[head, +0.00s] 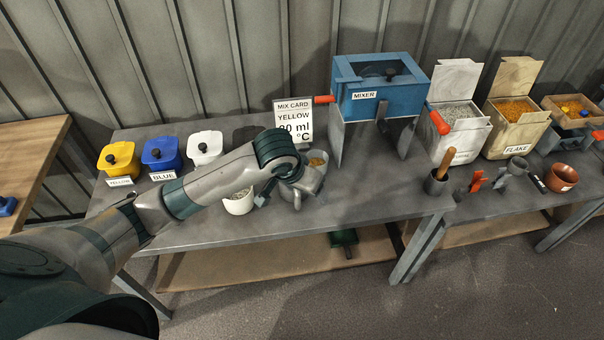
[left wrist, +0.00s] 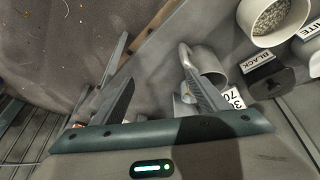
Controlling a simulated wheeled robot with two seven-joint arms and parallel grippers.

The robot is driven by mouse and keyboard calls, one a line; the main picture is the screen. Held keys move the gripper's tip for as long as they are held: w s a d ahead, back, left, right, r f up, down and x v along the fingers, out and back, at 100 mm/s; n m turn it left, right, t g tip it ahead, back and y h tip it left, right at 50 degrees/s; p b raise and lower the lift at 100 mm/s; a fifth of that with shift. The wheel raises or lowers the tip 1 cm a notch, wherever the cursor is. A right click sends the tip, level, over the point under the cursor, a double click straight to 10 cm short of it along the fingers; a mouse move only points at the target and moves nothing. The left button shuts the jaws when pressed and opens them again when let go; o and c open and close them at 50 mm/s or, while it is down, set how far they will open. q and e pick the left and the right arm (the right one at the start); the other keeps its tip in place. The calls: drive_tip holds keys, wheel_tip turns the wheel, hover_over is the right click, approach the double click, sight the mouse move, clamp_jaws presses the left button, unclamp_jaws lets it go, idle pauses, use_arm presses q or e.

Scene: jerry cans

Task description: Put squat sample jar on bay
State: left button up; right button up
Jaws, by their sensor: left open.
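My left gripper (head: 280,198) is low over the middle of the grey bench. Its two fingers stand apart in the left wrist view (left wrist: 155,75), with nothing seen held between them. A grey vessel with a handle (left wrist: 211,66) is beside the right-hand finger there; I cannot tell whether they touch. A white round pot of grey granules (head: 239,203) stands left of the gripper; it also shows in the left wrist view (left wrist: 272,18). I cannot tell which vessel is the squat sample jar. The bay is not clearly made out, partly hidden by my arm. My right gripper is not in view.
Yellow (head: 118,159), blue (head: 162,154) and white (head: 204,147) canisters stand at the left. A mix card (head: 293,119) and a blue mixer (head: 380,86) stand behind the gripper. Bins of granules (head: 455,118) and flakes (head: 515,112) are at the right. The bench front right of the gripper is clear.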

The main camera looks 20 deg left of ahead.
use_arm(q)
drive_tip(key=s+d+f+m+h, duration=0.1)
drive_tip(key=s+d+f, duration=0.15)
drive_tip(key=s, duration=0.35)
drive_tip(key=s+d+f, duration=0.2)
drive_tip(key=s+f, duration=0.2)
drive_tip(key=s, duration=0.2)
drive_tip(key=s+a+f+y, duration=0.1)
drive_tip(key=s+a+f, duration=0.15)
drive_tip(key=s, duration=0.45)
drive_tip(key=s+a+f, duration=0.2)
drive_tip(key=s+f, duration=0.2)
drive_tip(key=s, duration=0.3)
drive_tip(key=s+a+f+g, duration=0.1)
drive_tip(key=s+f, duration=0.2)
drive_tip(key=f, duration=0.8)
drive_tip(key=s+a+f+g+y+b, duration=0.1)
drive_tip(key=s+f, duration=0.2)
drive_tip(key=f, duration=0.8)
drive_tip(key=s+a+f, duration=0.1)
drive_tip(key=s+f, duration=0.2)
drive_tip(key=f, duration=0.8)
drive_tip(key=s+a+f+g+b, duration=0.1)
drive_tip(key=s+a+f, duration=0.1)
drive_tip(key=s+f, duration=1.1)
drive_tip(key=shift+s+a+f, duration=0.15)
drive_tip(key=shift+s+a, duration=0.25)
drive_tip(key=shift+s, duration=0.7)
